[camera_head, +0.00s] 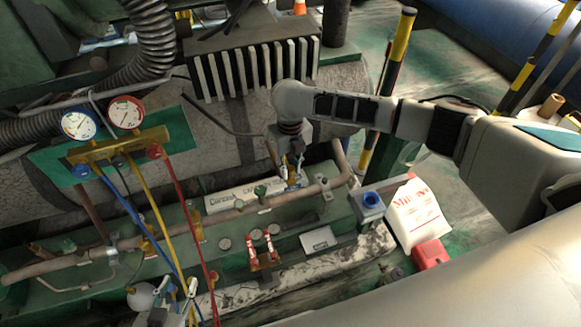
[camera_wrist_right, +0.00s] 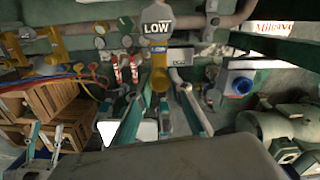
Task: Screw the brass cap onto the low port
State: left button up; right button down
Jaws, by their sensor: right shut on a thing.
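The low port shows in the right wrist view under a grey tag marked LOW (camera_wrist_right: 157,27). A brass piece (camera_wrist_right: 159,78) stands upright below the tag, between the tips of my right gripper (camera_wrist_right: 160,98). I take it as the brass cap; where cap ends and port begins I cannot tell. In the head view my right gripper (camera_head: 291,174) points down at the pipe beside the white label plate, its fingers partly hidden. My left gripper (camera_head: 178,298) is at the bottom edge of the head view. Its fingers look apart and empty in the right wrist view (camera_wrist_right: 45,136).
Gauges (camera_head: 103,118) with blue, yellow and red hoses stand at left. Red-handled valves (camera_head: 263,248) sit in front of the pipe. A grey block with a blue socket (camera_head: 371,200), white bag (camera_head: 414,213) and red box (camera_head: 431,254) are at right. Wooden crates (camera_wrist_right: 45,105) lie below.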

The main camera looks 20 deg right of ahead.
jog(key=shift+s+f, duration=0.15)
jog(key=shift+f, duration=0.05)
jog(key=m, duration=0.2)
jog(key=shift+m, duration=0.3)
jog(key=c, duration=1.7)
grip_release()
